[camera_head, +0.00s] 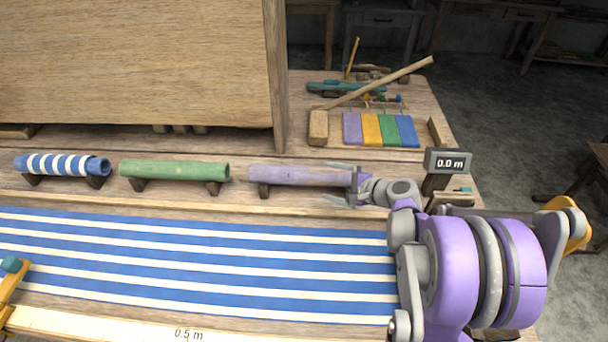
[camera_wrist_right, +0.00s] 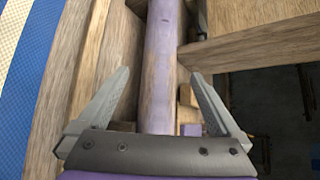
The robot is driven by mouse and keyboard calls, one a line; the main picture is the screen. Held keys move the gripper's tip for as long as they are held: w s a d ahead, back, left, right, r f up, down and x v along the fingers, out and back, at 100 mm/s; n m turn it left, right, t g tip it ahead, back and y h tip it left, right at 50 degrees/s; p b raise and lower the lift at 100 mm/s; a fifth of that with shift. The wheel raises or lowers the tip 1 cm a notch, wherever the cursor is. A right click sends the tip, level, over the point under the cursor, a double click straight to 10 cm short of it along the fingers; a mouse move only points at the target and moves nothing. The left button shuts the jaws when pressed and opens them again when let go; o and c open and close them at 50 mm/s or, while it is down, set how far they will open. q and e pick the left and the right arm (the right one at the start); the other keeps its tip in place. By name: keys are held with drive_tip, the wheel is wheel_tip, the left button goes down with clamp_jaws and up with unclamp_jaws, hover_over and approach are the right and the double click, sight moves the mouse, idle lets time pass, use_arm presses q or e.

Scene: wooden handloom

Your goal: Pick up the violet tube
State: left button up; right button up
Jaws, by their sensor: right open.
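The violet tube (camera_head: 300,175) lies on small dark wooden rests on the loom's ledge, right of the green tube. My right gripper (camera_head: 340,183) is at the tube's right end, with its fingers open. In the right wrist view, the violet tube (camera_wrist_right: 160,70) runs between the two spread fingers of my right gripper (camera_wrist_right: 158,85), with a visible gap on each side. The tube's near end is hidden behind the gripper body. My left gripper is not in view.
A green tube (camera_head: 174,170) and a blue-white striped tube (camera_head: 62,165) rest to the left on the same ledge. Striped cloth (camera_head: 190,260) spreads in front. A wooden panel (camera_head: 130,65) rises behind. A display (camera_head: 449,162) reading 0.0 m stands right of the gripper.

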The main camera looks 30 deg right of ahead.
sight(318, 178)
drive_tip(key=x, duration=0.8)
drive_tip(key=shift+w+d+f, duration=0.1)
drive_tip(key=shift+w+f, duration=0.15)
drive_tip(key=shift+w, duration=0.05)
clamp_jaws()
